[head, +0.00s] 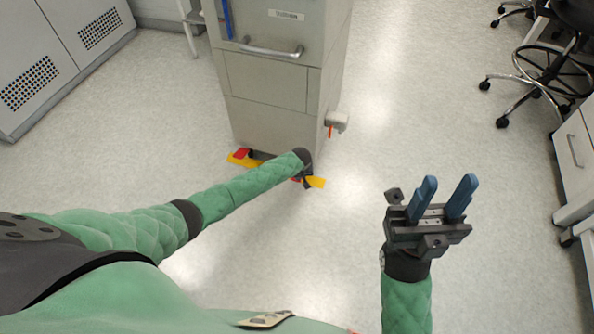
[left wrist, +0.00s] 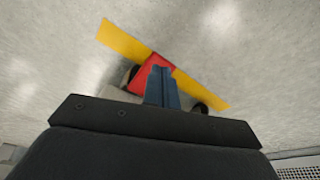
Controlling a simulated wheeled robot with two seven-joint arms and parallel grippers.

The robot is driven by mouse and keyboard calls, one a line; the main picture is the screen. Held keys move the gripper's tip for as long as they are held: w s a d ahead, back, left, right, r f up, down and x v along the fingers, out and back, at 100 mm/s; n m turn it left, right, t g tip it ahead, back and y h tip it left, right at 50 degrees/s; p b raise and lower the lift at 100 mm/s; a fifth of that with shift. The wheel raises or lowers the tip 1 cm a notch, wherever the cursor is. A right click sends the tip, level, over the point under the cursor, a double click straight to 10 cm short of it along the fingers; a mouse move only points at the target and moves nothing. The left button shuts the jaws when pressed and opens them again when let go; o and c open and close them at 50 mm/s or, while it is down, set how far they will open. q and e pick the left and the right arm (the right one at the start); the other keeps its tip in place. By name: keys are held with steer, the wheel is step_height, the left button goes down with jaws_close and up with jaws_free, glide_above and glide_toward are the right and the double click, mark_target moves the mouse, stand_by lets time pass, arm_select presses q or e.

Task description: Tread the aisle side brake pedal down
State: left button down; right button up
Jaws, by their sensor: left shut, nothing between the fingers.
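A grey cabinet (head: 275,125) stands on the floor on dark castors. At its foot in the head view, one red pedal (head: 241,153) shows at the left corner. Another red pedal (left wrist: 153,70), on a yellow strip (left wrist: 125,40), shows in the left wrist view. My left gripper (head: 306,182) is low at the cabinet's right front corner. In the left wrist view its blue fingers (left wrist: 161,72) are shut and empty, overlapping the red pedal. I cannot tell whether they touch it or how far it is pressed. My right gripper (head: 449,182) is open and empty, raised at the right.
A grey box with an orange-red tab (head: 337,122) sticks out from the cabinet's right side. A drawer handle (head: 272,48) is on its front. Perforated cabinets (head: 60,75) stand at left, a wheeled stool (head: 545,75) at right. The floor between is clear.

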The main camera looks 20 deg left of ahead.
arm_select(q)
steer(key=p+v, duration=0.1)
steer(key=v, duration=0.4)
steer(key=shift+s+r, duration=0.15)
steer(key=shift+r, duration=0.2)
stand_by(0.3)
